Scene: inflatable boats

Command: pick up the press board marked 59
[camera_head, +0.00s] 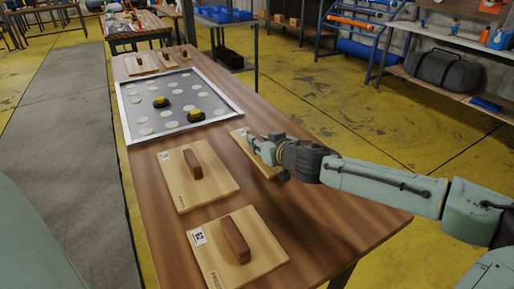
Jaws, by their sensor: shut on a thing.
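Several pale wooden press boards with brown handles lie on the brown table. My gripper (268,151) is shut on the far right board (243,135) of the near group, around its handle, which my fingers hide. That board has a white label at its far left corner, too small to read. It looks low at the table; I cannot tell whether it is lifted. A second board (182,187) lies to its left, and a third board (255,267) lies nearest the camera. Their labels are also too small to read surely.
Behind the near boards is a metal-framed grey panel (205,91) with pale discs and two yellow-and-black pieces. More boards (139,67) lie at the table's far end. The wooden table (330,215) is bare at the front right. Shelves stand at the back right.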

